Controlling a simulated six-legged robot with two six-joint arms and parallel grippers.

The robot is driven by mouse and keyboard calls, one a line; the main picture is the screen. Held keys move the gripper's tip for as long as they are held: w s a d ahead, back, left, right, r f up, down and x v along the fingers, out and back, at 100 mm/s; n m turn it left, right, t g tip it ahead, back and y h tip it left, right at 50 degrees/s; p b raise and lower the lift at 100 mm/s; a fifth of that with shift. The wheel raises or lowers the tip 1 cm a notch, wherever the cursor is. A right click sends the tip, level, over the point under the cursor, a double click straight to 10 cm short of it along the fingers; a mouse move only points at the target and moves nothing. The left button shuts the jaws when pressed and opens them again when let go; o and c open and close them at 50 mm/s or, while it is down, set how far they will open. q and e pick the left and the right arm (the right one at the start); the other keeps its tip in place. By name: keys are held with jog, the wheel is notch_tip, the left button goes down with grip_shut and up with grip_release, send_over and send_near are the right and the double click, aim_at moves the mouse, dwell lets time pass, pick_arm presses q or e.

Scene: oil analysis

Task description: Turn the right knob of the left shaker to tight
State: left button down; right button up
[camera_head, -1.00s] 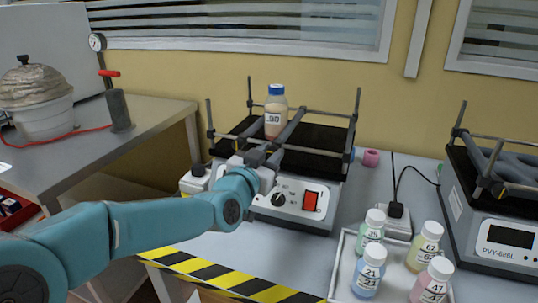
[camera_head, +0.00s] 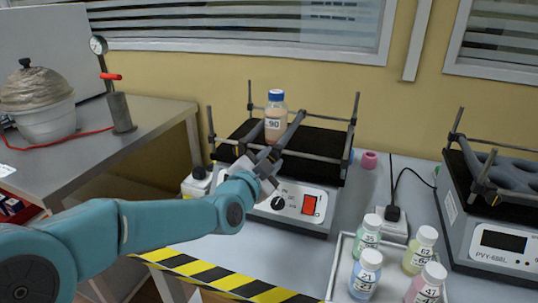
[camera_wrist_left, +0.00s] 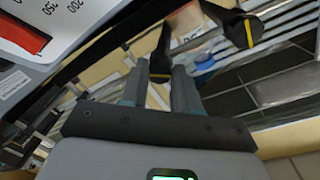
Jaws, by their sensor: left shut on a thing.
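The left shaker (camera_head: 318,212) stands on the bench with a blue-capped bottle marked 90 (camera_head: 276,118) upright between its two slanted grey bars. Each bar ends at the front in a dark knob with a yellow mark. My left gripper (camera_head: 266,168) is at the right knob (camera_head: 275,154), above the front panel, and partly covers it. In the left wrist view the right knob (camera_wrist_left: 160,58) lies between the two grey fingers of my left gripper (camera_wrist_left: 159,84), which are shut on it. The left knob (camera_wrist_left: 238,26) is free beside it. My right gripper is out of view.
A white tray (camera_head: 335,280) with several small bottles stands at front right. A second shaker (camera_head: 500,240) is at the right edge. A pink object (camera_head: 370,160) lies behind the tray. A side table (camera_head: 160,120) stands left. The bench has a striped front edge (camera_head: 225,275).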

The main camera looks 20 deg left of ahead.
pick_arm(q)
jog(key=m+p, duration=0.4)
jog(key=m, duration=0.2)
jog(key=shift+r+y, duration=0.15)
jog(key=shift+y, duration=0.15)
jog(key=m+p, duration=0.2)
jog(key=m, duration=0.2)
jog(key=shift+y, duration=0.3)
jog(key=shift+f+m+p, duration=0.2)
jog(key=shift+m+p, duration=0.15)
jog(key=shift+m, duration=0.05)
jog(key=c, duration=0.8)
grip_release()
jog(key=s, duration=0.5)
jog(key=s+r, duration=0.1)
jog(key=s, duration=1)
jog(key=shift+s+a+r+b, duration=0.15)
jog(key=shift+a+r+b, duration=0.1)
jog(key=shift+b, duration=0.1)
